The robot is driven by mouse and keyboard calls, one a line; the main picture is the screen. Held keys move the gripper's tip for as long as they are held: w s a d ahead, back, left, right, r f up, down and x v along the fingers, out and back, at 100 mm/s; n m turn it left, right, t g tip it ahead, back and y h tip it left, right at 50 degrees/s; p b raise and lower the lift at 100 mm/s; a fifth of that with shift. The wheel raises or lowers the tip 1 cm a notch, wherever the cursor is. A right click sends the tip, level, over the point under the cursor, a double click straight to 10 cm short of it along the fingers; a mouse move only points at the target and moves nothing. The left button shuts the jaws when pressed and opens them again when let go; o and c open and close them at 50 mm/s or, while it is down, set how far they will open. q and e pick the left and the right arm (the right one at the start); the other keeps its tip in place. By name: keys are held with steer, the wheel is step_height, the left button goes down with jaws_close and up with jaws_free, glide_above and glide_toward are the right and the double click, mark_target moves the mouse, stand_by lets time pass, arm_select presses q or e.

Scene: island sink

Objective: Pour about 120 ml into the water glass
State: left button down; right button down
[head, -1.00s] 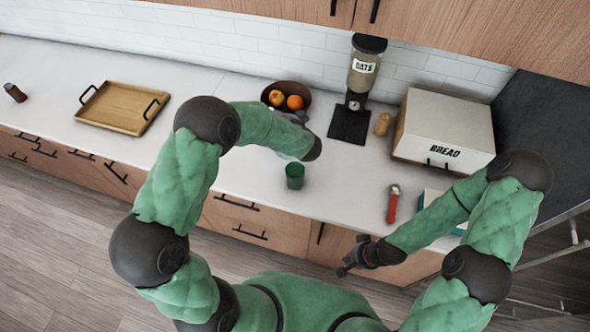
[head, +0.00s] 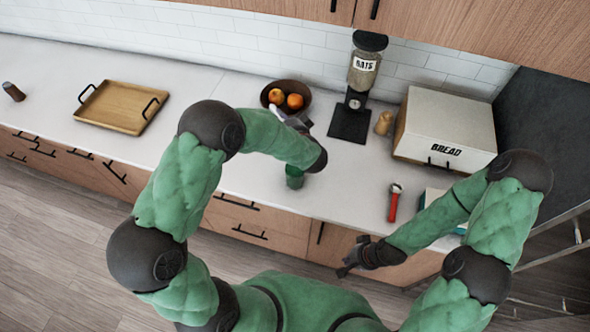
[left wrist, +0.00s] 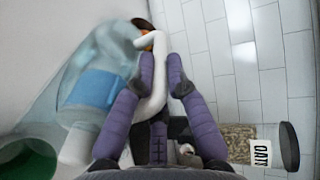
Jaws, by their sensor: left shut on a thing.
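The green water glass (head: 295,178) stands on the counter near its front edge, its top partly hidden by my left arm in the head view. It also shows at the lower left of the left wrist view (left wrist: 28,162). My left gripper (left wrist: 160,68) is shut on the white handle of a clear pitcher (left wrist: 97,60) with blue water (left wrist: 95,88) inside. The pitcher is tilted well over, its near end close to the glass. I cannot tell whether water is falling. My right gripper (head: 347,266) hangs in front of the counter; its jaws are too small to judge.
Behind are a fruit bowl (head: 273,89), an oats dispenser (head: 362,75) and a bread box (head: 446,130). A red-handled tool (head: 393,206) lies right of the glass. A wooden tray (head: 118,108) sits left. The counter between tray and my left arm is clear.

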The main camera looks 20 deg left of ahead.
arm_select(q)
steer(key=shift+s+d+r+t+y+b, duration=0.35)
steer(key=shift+s+d+r+b, duration=0.3)
steer(key=shift+b, duration=0.45)
steer(key=shift+s+f+b, duration=0.15)
steer(key=shift+s+b, duration=0.1)
steer(key=shift+b, duration=0.1)
steer(key=shift+s+d+r+t+y+b, duration=0.25)
steer(key=shift+s+d+t+b, duration=0.15)
steer(key=shift+b, duration=0.65)
stand_by(0.8)
steer(key=shift+g+h, duration=0.7)
steer(key=shift+g, duration=0.15)
steer(key=p+x, duration=0.4)
steer(key=p, duration=0.3)
steer(key=shift+w+a+r, duration=0.1)
steer(key=shift+a, duration=0.1)
steer(key=shift+w+a+f+g+h+b, duration=0.25)
steer(key=shift+w+f+g, duration=0.1)
steer(key=shift+f, duration=0.1)
steer(key=shift+w+a+f+g+h+b, duration=0.1)
steer(key=shift+w+a+f+g+h, duration=0.2)
steer(key=shift+f, duration=0.15)
steer(key=shift+w+a+f+g+h, duration=0.2)
steer(key=shift+w+f+g+h, duration=0.1)
steer(key=shift+f, duration=0.1)
steer(key=shift+w+a+f+g+h, duration=0.15)
steer(key=shift+w+f+g, duration=0.15)
steer(key=shift+f, duration=0.15)
